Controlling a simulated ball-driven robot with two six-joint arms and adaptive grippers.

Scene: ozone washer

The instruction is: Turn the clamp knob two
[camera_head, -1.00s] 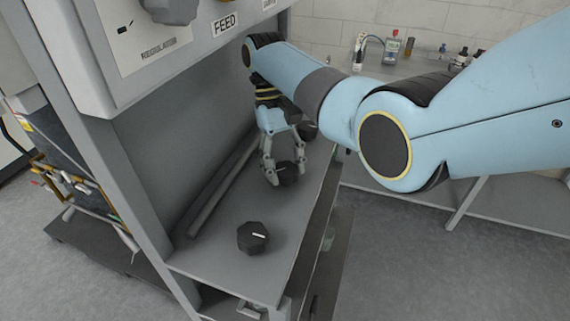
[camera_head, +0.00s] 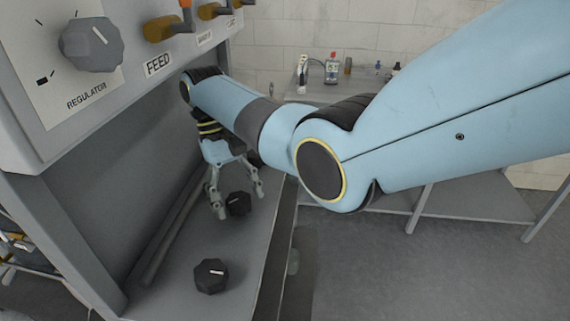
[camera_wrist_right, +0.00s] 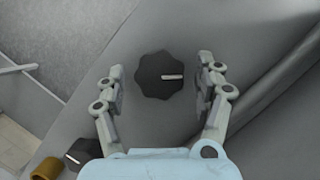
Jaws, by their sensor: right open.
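Dark faceted knobs stand in a row on the grey ledge (camera_head: 180,298). My right gripper (camera_head: 239,203) is open over the middle knob (camera_head: 238,204), one finger on each side of it. In the right wrist view that knob (camera_wrist_right: 158,76) sits between the spread fingertips (camera_wrist_right: 161,66), with gaps on both sides; its white mark points right. The near knob (camera_head: 211,277) stands free, its mark also to the right. Another dark knob (camera_head: 253,158) is partly hidden behind my gripper; a knob also shows lower left in the wrist view (camera_wrist_right: 84,152). My left gripper is not in view.
The grey cabinet panel carries a large regulator knob (camera_head: 92,45) and orange-brown handles (camera_head: 166,27) above the ledge. A long grey bar (camera_head: 172,232) lies along the back of the ledge. The ledge's front edge drops to the floor. Small bottles stand on a far bench.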

